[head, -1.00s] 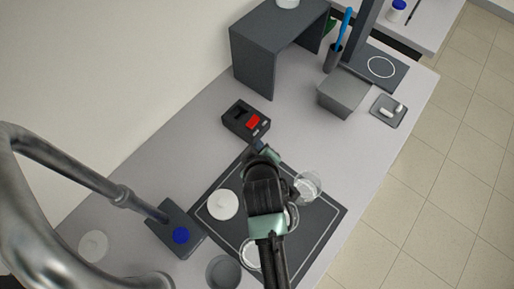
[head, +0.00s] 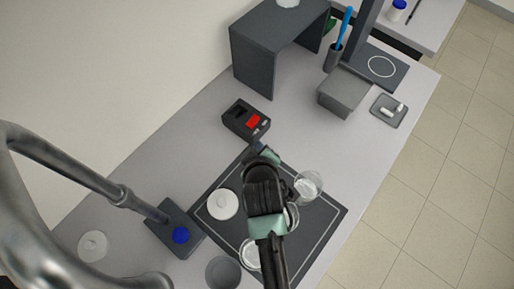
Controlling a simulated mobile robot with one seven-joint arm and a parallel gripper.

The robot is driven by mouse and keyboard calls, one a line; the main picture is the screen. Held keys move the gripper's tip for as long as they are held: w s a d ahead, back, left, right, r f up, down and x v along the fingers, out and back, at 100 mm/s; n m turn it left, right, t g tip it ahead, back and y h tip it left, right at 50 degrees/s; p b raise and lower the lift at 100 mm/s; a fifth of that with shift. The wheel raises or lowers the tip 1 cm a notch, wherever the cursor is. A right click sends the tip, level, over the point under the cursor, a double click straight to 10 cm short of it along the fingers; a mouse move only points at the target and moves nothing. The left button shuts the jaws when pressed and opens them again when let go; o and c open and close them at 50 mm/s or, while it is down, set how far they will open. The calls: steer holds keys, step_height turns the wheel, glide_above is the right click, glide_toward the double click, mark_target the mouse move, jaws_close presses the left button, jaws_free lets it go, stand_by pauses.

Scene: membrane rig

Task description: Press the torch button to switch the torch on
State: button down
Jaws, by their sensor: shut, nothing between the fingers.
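My gripper (head: 259,149) is shut and empty above the back edge of the dark mat, with my arm reaching up from the bottom of the picture. Just beyond its tip is a black box (head: 238,119) with a red patch (head: 253,121) and small light parts on its near edge. A blue round button (head: 181,235) sits on a dark square base (head: 168,224) at lower left, apart from my gripper. A grey metal tube (head: 75,168) rises from that base. I cannot tell for sure which of these is the torch. No light is clearly visible.
The dark mat (head: 331,211) holds a white round lid (head: 222,205) and glass dishes (head: 307,185), partly hidden by my arm. A grey cup (head: 223,271) stands at the front. A dark shelf (head: 256,64), a grey box (head: 341,97) and a small tray (head: 378,110) stand behind.

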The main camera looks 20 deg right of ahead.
steer(key=shift+f, duration=0.45)
stand_by(0.6)
steer(key=shift+r, duration=0.15)
steer(key=shift+r+p, duration=0.75)
step_height(320, 180, up, 6)
steer(key=p, duration=0.5)
steer(key=shift+p, duration=0.35)
